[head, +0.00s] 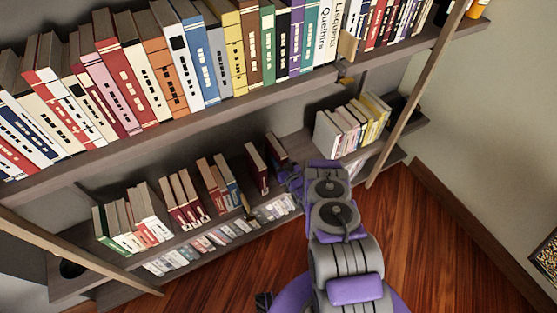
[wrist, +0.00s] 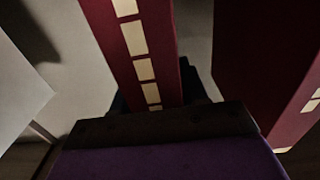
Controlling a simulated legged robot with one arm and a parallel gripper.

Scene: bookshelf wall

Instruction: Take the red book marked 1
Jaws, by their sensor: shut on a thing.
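A dark red book (wrist: 138,50) with cream patches down its spine stands in the middle of the wrist view, its lower part running behind the dark edge of my gripper. My gripper (head: 292,182) is at the lower shelf in the head view, shut on this red book; its fingertips are mostly hidden. A second dark red book (wrist: 262,70) is on the right of the wrist view, apart from the first. In the head view two dark red books, one farther left (head: 256,168) and one farther right (head: 276,148), stand near my gripper. I cannot read a 1 on any of them.
The upper shelf (head: 225,103) is packed with large books. More books (head: 188,200) stand left on the lower shelf, and pale books (head: 352,125) stand to the right. A slanted wooden post (head: 415,95) is at the right. The wooden floor (head: 430,240) is clear.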

